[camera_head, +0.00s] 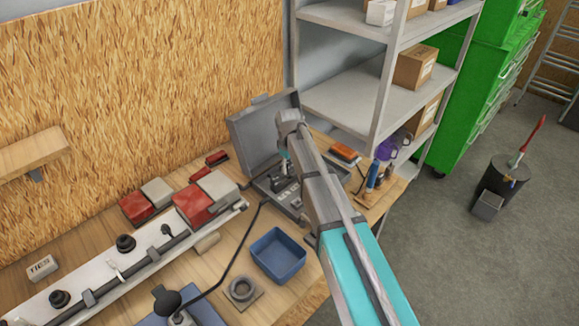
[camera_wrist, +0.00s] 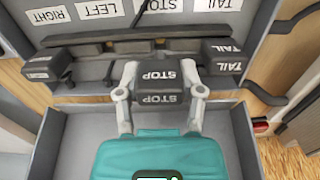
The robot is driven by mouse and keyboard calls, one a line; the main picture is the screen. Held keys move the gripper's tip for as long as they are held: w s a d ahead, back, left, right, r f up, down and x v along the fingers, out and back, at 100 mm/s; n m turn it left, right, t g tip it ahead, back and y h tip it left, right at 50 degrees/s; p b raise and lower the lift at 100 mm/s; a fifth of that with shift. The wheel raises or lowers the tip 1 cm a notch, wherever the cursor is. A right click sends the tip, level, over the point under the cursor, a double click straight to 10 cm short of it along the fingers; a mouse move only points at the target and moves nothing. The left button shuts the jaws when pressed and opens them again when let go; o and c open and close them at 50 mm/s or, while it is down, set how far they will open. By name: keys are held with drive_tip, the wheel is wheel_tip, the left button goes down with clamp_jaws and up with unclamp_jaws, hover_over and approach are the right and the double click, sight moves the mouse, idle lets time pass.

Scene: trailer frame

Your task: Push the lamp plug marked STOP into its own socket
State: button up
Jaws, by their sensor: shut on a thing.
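In the wrist view, my gripper (camera_wrist: 160,85) is shut on the dark block-shaped STOP plug (camera_wrist: 160,98), with one finger on each side. STOP is printed on its top and on its near face. It is over the open grey case (camera_wrist: 60,125). A white STOP label (camera_wrist: 168,5) is on the case panel beyond it, at the top edge. I cannot make out the STOP socket or whether the plug touches it. In the head view the case lid (camera_head: 262,128) stands open, and my arm hides the plug.
A RIGHT plug (camera_wrist: 47,67) lies left of the held plug and a TAIL plug (camera_wrist: 222,56) right of it. RIGHT (camera_wrist: 47,15), LEFT (camera_wrist: 97,8) and TAIL (camera_wrist: 212,4) labels line the panel. A blue tray (camera_head: 278,254) stands on the bench before the case.

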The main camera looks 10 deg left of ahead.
sight(289, 174)
drive_tip(key=shift+f+b, duration=0.75)
idle(0.4)
drive_tip(key=shift+f+b, duration=0.35)
drive_tip(key=shift+f+b, duration=0.55)
idle(1.0)
drive_tip(key=o, duration=1)
drive_tip(key=shift+o, duration=0.7)
drive_tip(key=shift+r, duration=0.15)
